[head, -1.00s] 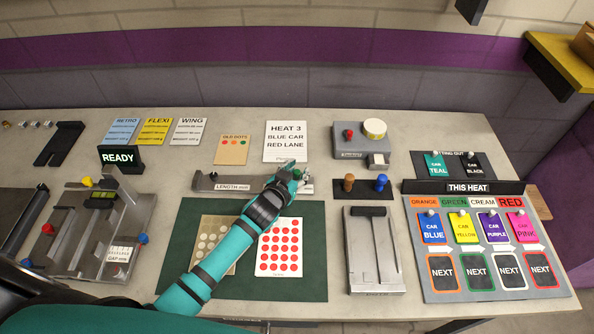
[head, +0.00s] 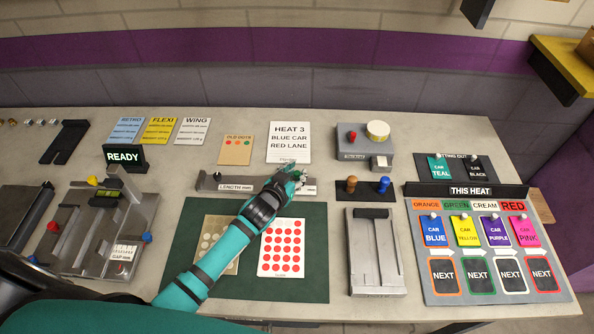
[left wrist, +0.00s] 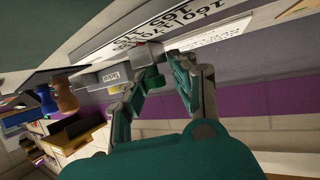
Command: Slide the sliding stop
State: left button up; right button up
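The length gauge (head: 212,182) is a grey bar with a "LENGTH mm" label, lying behind the green mat. My left gripper (head: 297,176) is over the right end of this gauge and hides part of it. In the left wrist view, the gauge's scale strip (left wrist: 212,33) runs across the top. The fingers look apart, with a gap on the right side; contact is not clear. My right gripper is not in view.
The green mat (head: 311,225) holds dot sheets in front of the gauge. A stand with a brown and a blue peg (head: 384,184) is close to the right. A heat card (head: 289,141) lies behind. The heat board (head: 436,283) is at far right.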

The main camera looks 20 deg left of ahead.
pick_arm(q)
jog(key=shift+o, duration=1.4)
jog(key=shift+s+r, duration=0.1)
jog(key=shift+s, duration=0.05)
jog(key=shift+a, duration=0.1)
jog(key=v, duration=1.2)
